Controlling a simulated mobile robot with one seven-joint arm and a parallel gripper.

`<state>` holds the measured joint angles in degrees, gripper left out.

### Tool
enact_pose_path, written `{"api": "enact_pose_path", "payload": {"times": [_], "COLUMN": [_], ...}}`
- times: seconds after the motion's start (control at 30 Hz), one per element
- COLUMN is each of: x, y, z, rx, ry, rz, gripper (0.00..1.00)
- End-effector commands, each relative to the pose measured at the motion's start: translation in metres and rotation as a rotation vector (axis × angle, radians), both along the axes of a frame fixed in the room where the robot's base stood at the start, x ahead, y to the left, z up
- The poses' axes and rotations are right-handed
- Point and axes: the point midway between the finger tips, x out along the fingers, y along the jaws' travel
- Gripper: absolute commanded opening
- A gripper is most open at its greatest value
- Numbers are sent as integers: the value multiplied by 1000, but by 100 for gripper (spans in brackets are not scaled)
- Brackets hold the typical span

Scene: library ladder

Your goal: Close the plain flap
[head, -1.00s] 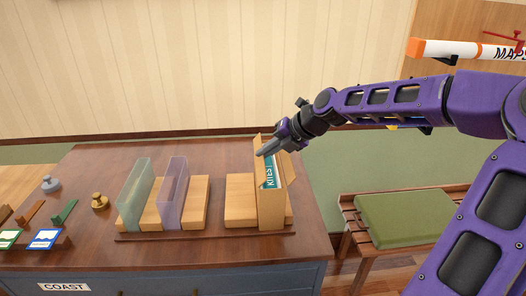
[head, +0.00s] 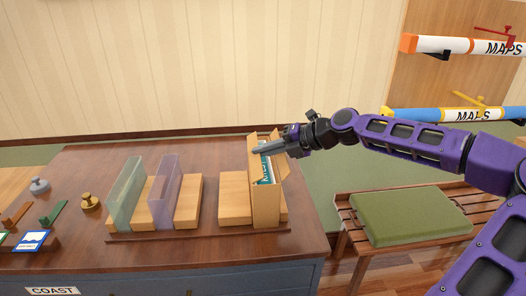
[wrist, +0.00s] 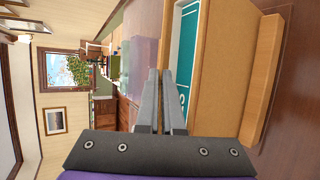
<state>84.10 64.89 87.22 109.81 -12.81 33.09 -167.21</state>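A tan upright box (head: 266,206) stands on the desk with its top open. A teal item with white lettering (head: 265,168) shows inside it, and also in the wrist view (wrist: 183,60). A tan flap (head: 253,147) stands up at the box's left side, and another flap (head: 279,163) sticks out at its right. I cannot tell which is the plain one. My gripper (head: 256,150) reaches over the box top from the right, fingers together and empty. In the wrist view its fingers (wrist: 161,72) lie beside the box opening. Whether they touch a flap is unclear.
Green (head: 126,197) and purple (head: 164,190) translucent holders stand left of the box, by wooden blocks (head: 236,202). A bench with a green cushion (head: 410,215) is at the right. Map tubes (head: 455,114) hang above it. Clear desk lies in front.

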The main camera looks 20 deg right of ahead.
Motion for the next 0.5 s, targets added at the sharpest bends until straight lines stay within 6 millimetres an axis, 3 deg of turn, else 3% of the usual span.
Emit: {"api": "enact_pose_path", "payload": {"times": [0.17,0.37,0.5], "x": [0,0,-1], "y": [-1,0,0], "z": [-1,-1,-2], "rx": [-1,-1,-2], "ry": [2,2,3], "rz": [-1,-1,1], "gripper": [0,35,35]}}
